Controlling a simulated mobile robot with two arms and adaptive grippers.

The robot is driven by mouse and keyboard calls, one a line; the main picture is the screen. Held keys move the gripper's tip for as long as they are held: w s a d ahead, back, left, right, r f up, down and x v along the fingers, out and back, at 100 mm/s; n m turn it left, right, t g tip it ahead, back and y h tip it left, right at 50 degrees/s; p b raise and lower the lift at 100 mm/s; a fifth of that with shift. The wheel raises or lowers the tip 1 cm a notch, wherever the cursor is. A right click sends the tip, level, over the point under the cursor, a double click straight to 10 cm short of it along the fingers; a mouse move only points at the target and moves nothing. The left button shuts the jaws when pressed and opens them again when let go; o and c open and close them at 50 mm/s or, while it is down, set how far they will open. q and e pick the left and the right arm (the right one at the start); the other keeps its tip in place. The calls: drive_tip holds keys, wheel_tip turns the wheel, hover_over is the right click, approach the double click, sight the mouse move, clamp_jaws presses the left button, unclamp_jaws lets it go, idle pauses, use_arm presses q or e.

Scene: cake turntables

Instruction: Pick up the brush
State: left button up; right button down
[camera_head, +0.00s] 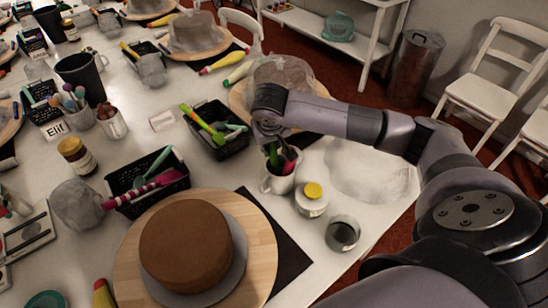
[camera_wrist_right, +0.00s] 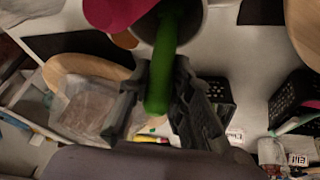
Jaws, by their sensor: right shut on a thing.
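A white mug (camera_head: 281,183) stands on the table right of the centre, holding utensils with a green handle (camera_head: 273,154) and a red one (camera_head: 289,166). My right gripper (camera_head: 271,138) is directly above the mug, pointing down. In the right wrist view, the green handle (camera_wrist_right: 163,65) rises from the mug (camera_wrist_right: 190,52) and runs between the fingers of my right gripper (camera_wrist_right: 158,92), which is shut on it. Its lower end is hidden inside the mug, so I cannot confirm that it is a brush. The red utensil (camera_wrist_right: 118,12) is beside it. My left gripper is out of view.
A yellow-lidded jar (camera_head: 312,199) and a glass (camera_head: 342,233) stand close to the mug. A brown cake (camera_head: 186,245) sits on a wooden turntable in front. Black baskets (camera_head: 222,148) of tools are to the left. The table's right edge is near.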

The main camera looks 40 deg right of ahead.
drive_tip(key=shift+r, duration=0.15)
wheel_tip(320, 180, up, 20)
drive_tip(key=b, duration=0.1)
idle(0.4)
idle(0.4)
